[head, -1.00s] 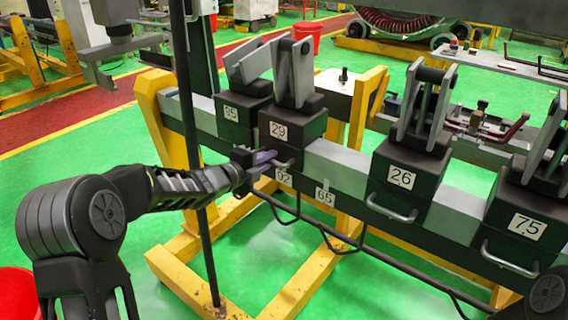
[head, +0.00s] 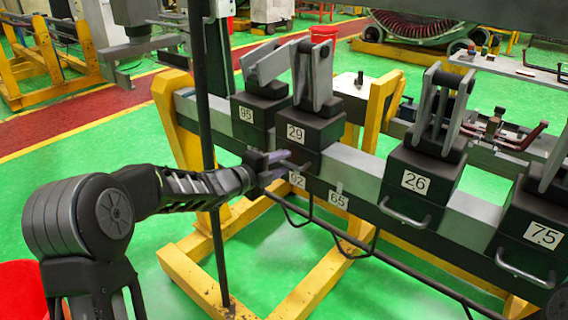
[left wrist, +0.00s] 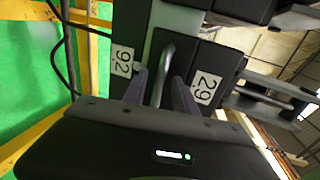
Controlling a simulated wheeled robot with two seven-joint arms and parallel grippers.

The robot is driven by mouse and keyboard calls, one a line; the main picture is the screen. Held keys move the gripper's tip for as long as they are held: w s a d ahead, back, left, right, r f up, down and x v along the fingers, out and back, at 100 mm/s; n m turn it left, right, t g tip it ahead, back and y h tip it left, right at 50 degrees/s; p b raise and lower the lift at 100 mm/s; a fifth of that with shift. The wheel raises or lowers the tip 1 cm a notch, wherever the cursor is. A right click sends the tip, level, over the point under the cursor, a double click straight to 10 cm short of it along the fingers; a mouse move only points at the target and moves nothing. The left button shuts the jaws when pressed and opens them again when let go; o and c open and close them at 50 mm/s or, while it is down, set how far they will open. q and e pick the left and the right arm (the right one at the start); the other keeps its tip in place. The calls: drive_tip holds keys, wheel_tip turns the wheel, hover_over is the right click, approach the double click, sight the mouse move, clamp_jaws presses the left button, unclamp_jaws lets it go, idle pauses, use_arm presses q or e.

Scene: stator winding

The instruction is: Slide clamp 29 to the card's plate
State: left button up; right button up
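Clamp 29 (head: 308,128) is a dark block with a grey upright lever, seated on the grey rail (head: 357,171). Its numbered face also shows in the left wrist view (left wrist: 214,68). My left gripper (head: 280,163) is at the clamp's front handle. In the left wrist view the handle (left wrist: 166,65) stands between my two spread fingers (left wrist: 161,84), with small gaps beside it. Small plates 62 (head: 297,181) and 65 (head: 338,200) sit on the rail's front, plate 62 just below clamp 29. No card is seen. My right gripper is out of view.
Clamp 95 (head: 254,113) stands close left of clamp 29. Clamp 26 (head: 424,180) and clamp 75 (head: 540,232) stand farther right. The rail between clamps 29 and 26 is bare. A dark post (head: 204,150) rises left of my gripper; a yellow frame (head: 180,115) supports the rail.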

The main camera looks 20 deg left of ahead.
use_arm(q)
drive_tip(key=v, duration=0.6)
drive_tip(key=shift+s+b, duration=0.2)
drive_tip(key=shift+b, duration=0.1)
